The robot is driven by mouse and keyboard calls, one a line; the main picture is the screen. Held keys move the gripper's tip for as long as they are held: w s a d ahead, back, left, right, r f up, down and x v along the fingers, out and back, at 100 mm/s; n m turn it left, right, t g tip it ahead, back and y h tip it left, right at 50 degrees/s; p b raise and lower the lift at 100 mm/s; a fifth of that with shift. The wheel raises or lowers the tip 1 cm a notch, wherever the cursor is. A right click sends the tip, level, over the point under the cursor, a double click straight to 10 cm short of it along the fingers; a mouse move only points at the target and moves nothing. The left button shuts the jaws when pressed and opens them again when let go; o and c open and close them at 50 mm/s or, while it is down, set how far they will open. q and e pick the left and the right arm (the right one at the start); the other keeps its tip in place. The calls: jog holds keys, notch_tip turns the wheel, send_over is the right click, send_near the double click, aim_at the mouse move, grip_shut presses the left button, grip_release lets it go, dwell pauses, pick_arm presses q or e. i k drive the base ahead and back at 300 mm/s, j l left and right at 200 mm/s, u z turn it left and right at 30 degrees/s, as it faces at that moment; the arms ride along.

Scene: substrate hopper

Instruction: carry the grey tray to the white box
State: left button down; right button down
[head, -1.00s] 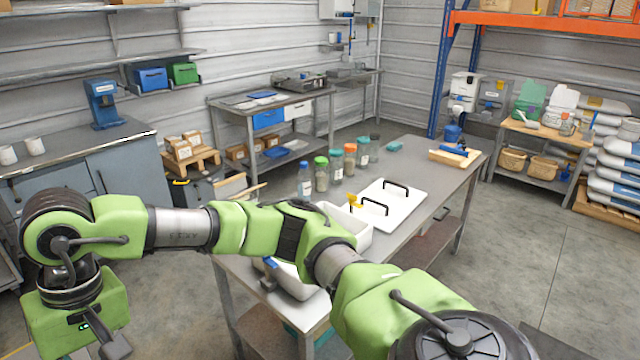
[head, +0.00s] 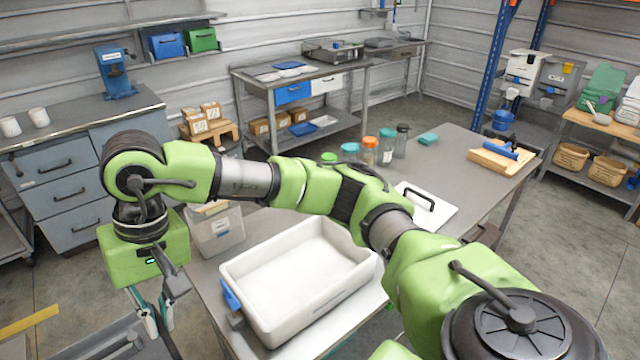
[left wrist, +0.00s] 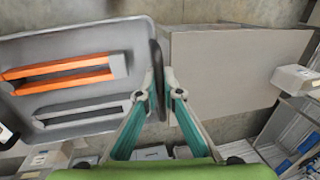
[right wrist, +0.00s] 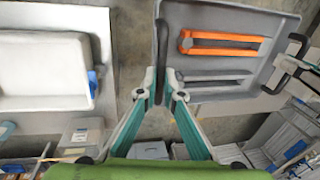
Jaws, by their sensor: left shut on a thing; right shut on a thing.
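The grey tray (head: 78,352) shows only partly at the lower left of the head view. My right gripper (head: 152,318) is shut on the tray's dark handle; the right wrist view shows this grip (right wrist: 160,88). My left gripper (left wrist: 158,86) is shut on the opposite end, and is outside the head view. The tray hangs over the floor beside the table. The open, empty white box (head: 265,318) stands on the table, to the right of the tray, apart from it.
The grey table (head: 460,150) carries a white lid with a black handle (head: 440,215), several jars (head: 385,150), a clear bin (head: 215,235) and a wooden block with a blue tool (head: 490,160). A blue clip (head: 230,297) is at the box's near left side. A drawer cabinet (head: 65,190) stands at left.

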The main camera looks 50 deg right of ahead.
aim_at(300, 279)
jog(key=l, duration=0.6)
jog(key=i+l, duration=0.15)
jog(key=l, duration=1)
jog(key=i+l+z, duration=0.1)
jog(key=l, duration=0.45)
